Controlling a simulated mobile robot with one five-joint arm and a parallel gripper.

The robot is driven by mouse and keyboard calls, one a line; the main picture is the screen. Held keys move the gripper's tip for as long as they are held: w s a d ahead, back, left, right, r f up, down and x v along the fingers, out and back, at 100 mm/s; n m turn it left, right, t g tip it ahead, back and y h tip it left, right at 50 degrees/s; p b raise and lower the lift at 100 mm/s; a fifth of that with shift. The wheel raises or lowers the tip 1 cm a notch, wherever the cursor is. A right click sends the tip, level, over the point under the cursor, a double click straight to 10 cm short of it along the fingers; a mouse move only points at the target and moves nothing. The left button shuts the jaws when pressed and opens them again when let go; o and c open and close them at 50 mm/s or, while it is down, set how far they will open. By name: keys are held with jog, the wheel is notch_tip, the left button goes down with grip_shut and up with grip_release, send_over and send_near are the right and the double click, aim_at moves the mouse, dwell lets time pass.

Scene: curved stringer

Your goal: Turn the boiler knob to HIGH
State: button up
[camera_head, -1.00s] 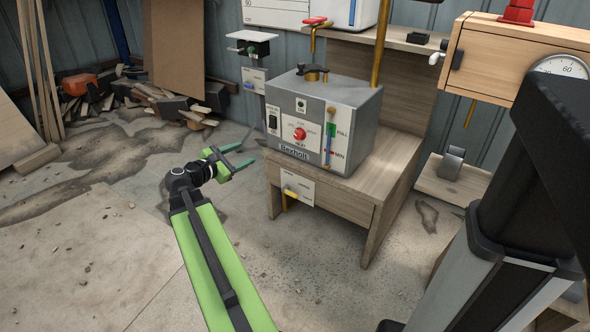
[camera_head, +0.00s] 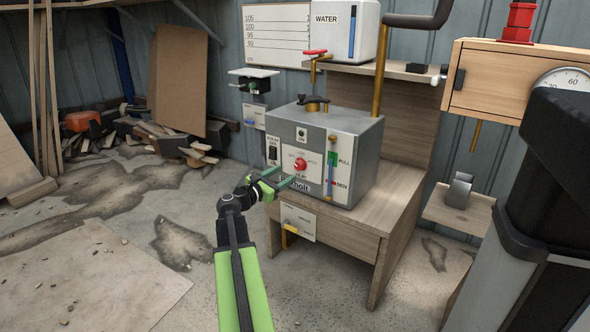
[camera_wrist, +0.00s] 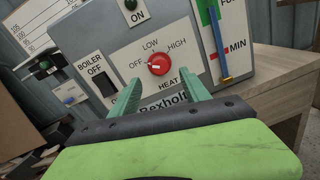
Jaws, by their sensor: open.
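The round red boiler knob (camera_head: 300,164) is on the front of the grey Rexholt boiler (camera_head: 355,140). In the wrist view the knob (camera_wrist: 158,65) sits on a white dial plate marked OFF, LOW and HIGH, with HEAT below. Its pale pointer mark appears turned left, toward OFF. My gripper (camera_head: 285,176) is open and empty in front of the panel, slightly below the knob. In the wrist view the green fingers (camera_wrist: 160,88) are spread, with the knob above and beyond their tips. The fingers do not appear to touch it.
The black boiler switch (camera_wrist: 103,84) is left of the dial. The boiler stands on a wooden bench (camera_head: 395,205). A yellow-handled valve (camera_head: 291,229) is below.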

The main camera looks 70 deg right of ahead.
aim_at(298, 167)
jog(key=x, duration=0.6)
jog(key=shift+s+d, duration=0.15)
jog(key=shift+d, duration=0.2)
grip_shut()
jog(key=shift+s+d, duration=0.1)
